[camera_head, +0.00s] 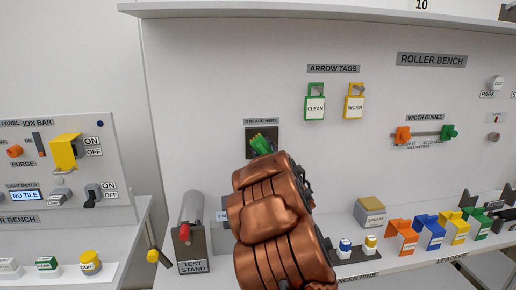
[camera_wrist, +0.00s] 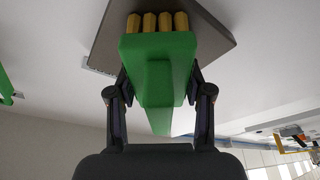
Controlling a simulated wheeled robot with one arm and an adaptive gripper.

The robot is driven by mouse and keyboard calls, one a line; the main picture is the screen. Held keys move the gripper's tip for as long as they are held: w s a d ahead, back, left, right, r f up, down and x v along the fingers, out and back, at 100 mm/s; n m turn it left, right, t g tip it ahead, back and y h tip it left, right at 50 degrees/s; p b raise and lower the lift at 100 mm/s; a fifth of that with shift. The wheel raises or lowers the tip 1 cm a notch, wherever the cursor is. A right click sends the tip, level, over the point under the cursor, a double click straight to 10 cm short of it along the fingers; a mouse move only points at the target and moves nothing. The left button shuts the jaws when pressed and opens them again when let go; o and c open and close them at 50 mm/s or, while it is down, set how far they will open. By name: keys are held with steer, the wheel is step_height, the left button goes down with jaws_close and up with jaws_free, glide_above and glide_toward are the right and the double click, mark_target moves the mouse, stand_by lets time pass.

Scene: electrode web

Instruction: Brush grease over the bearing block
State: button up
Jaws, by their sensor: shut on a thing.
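My gripper (camera_wrist: 160,92) is shut on a green brush (camera_wrist: 158,68) with yellow bristles (camera_wrist: 157,22). In the wrist view its two dark fingers press the brush from both sides. The bristles point at a dark square block (camera_wrist: 215,48). In the head view the brush (camera_head: 261,143) is in front of this dark block (camera_head: 273,134) on the wall, under a sign that seems to read GREASE HERE. I cannot tell whether the bristles touch it. My copper arm hides most of the gripper there. A grease box (camera_head: 371,217) with a yellowish top stands on the bench.
A red-tipped test stand (camera_head: 190,235) is left of my arm. Arrow tags (camera_head: 334,101) hang above.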

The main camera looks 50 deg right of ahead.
steer(key=shift+s+d+p, duration=0.2)
steer(key=shift+s+d, duration=0.4)
steer(key=shift+d, duration=0.25)
steer(key=shift+s+d+p, duration=0.2)
steer(key=shift+s+d, duration=0.35)
steer(key=shift+d, duration=0.25)
steer(key=shift+b, duration=0.35)
steer(key=shift+w+a, duration=0.1)
